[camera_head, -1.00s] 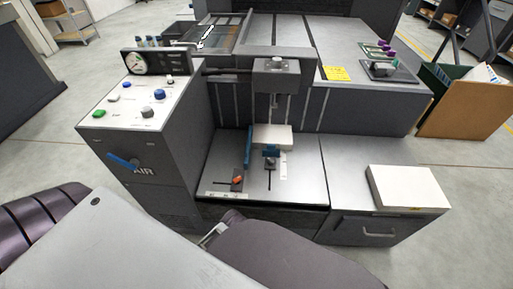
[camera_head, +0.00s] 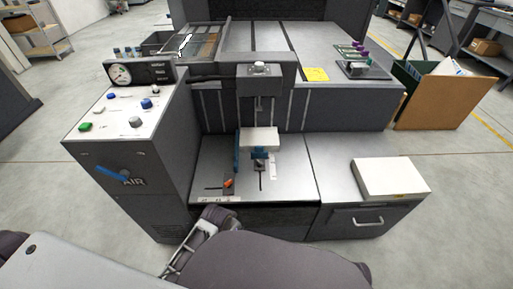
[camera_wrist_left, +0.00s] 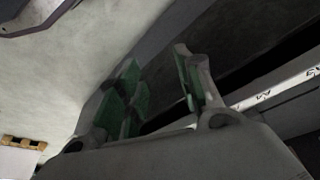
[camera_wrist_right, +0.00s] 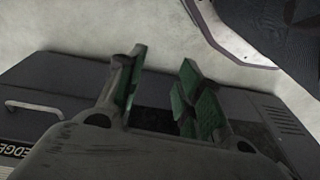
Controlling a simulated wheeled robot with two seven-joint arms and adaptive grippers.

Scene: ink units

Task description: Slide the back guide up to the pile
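The pile (camera_head: 259,136) is a white block of sheets on the grey feed table (camera_head: 285,185) in the head view. A small blue guide with a dark knob (camera_head: 260,157), which looks like the back guide, stands at the pile's near side; whether they touch is too small to tell. A taller blue guide (camera_head: 237,150) stands along the pile's left. My left gripper (camera_wrist_left: 157,62) is open and empty near the labelled front edge strip. My right gripper (camera_wrist_right: 162,62) is open and empty, with the drawer front in its view. A metal finger shows below the table in the head view.
An orange lever (camera_head: 228,183) sits at the table's front left. The control cabinet (camera_head: 135,140) rises on the left. A white paper stack (camera_head: 390,178) lies on the right-hand drawer unit (camera_head: 360,222). A press head (camera_head: 259,75) overhangs the pile.

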